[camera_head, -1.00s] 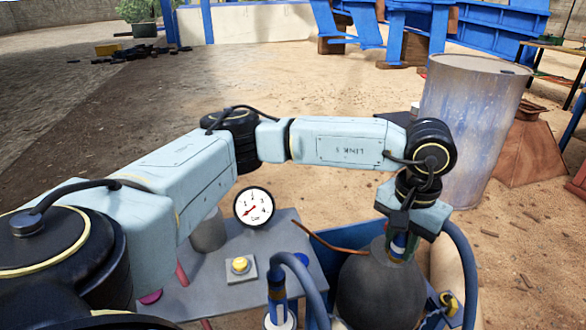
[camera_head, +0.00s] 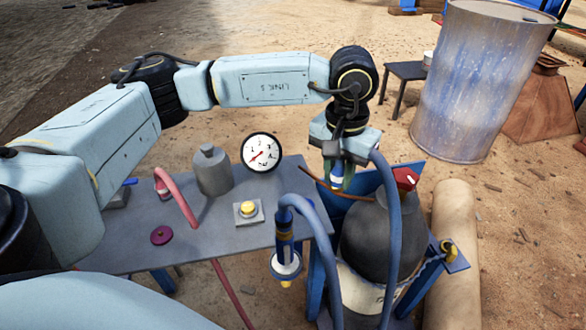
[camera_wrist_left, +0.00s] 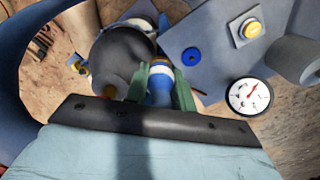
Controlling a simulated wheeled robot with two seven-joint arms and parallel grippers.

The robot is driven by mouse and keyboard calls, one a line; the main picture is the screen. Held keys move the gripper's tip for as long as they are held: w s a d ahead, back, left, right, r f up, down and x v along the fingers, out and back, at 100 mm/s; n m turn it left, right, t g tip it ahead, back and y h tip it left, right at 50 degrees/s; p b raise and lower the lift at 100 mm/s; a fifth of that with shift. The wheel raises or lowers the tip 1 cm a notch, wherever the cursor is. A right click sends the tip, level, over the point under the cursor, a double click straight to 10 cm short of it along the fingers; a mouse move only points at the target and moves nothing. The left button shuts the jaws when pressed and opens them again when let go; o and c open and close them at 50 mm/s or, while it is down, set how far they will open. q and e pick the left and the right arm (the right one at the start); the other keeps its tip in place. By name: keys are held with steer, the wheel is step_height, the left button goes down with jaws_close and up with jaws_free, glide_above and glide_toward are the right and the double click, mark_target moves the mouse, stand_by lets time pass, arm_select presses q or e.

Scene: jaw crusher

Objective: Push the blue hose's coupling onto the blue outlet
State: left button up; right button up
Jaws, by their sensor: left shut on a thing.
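My left gripper (camera_head: 338,178) is shut on a blue and white coupling (camera_wrist_left: 160,88), between green fingers in the left wrist view. In the head view it holds the coupling in the air between the grey table and the round vessel. A blue hose (camera_head: 393,225) runs from the gripper down past the vessel. A second blue hose (camera_head: 296,202) arches from a blue fitting with a white flange (camera_head: 285,262) at the table's front. I cannot tell which part is the blue outlet. My right gripper is out of view.
The grey table (camera_head: 120,250) carries a dial gauge (camera_head: 261,152), a yellow button (camera_head: 247,209), a grey bottle (camera_head: 212,172) and a red hose (camera_head: 182,198). The dark round vessel (camera_head: 375,240) has a red knob (camera_head: 405,178). A drum (camera_head: 478,85) stands behind.

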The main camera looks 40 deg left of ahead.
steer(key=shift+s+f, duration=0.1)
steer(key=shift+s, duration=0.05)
